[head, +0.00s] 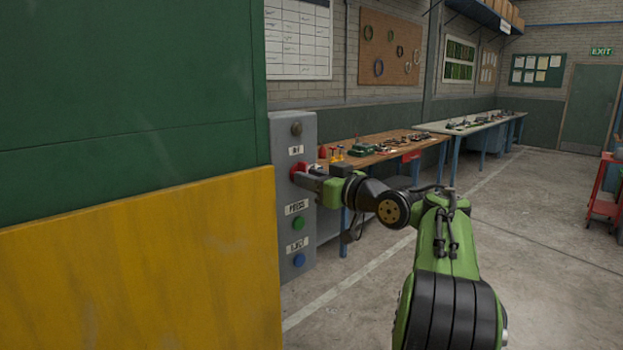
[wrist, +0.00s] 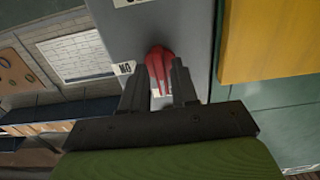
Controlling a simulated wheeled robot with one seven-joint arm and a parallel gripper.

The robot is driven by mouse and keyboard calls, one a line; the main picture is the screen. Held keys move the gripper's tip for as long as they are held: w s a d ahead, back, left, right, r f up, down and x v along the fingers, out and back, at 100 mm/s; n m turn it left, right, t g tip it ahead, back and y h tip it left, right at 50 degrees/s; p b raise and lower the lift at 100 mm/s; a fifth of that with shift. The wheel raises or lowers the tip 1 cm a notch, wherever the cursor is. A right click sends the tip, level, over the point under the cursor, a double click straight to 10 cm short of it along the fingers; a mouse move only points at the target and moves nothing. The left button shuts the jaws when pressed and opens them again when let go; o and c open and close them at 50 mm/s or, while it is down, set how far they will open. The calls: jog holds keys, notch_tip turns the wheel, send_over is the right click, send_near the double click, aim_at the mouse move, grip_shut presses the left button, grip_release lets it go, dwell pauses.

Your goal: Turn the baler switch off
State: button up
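The baler switch is a red knob (head: 297,168) on a grey control panel (head: 283,135) at the side of a green and yellow machine. My gripper (head: 307,178) reaches the knob from the right, and its fingers partly hide it in the head view. In the wrist view the red knob (wrist: 158,66) shows between and just beyond the two dark fingertips of my gripper (wrist: 156,80). The fingers are apart, with a gap beside the knob on the left. The right finger overlaps the knob's edge; I cannot tell if it touches. A small white label (wrist: 123,68) sits beside the knob.
Below the knob are a green button (head: 298,223) and a blue button (head: 299,260). A round fitting (head: 296,129) is at the panel top. The yellow machine panel (head: 140,270) blocks the left. A workbench (head: 385,150) stands behind; the floor to the right is open.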

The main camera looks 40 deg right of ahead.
jog(key=shift+o, duration=0.5)
jog(key=shift+s, duration=0.1)
jog(key=s, duration=1.5)
jog(key=shift+s+d+b, duration=0.15)
jog(key=shift+s+b, duration=0.15)
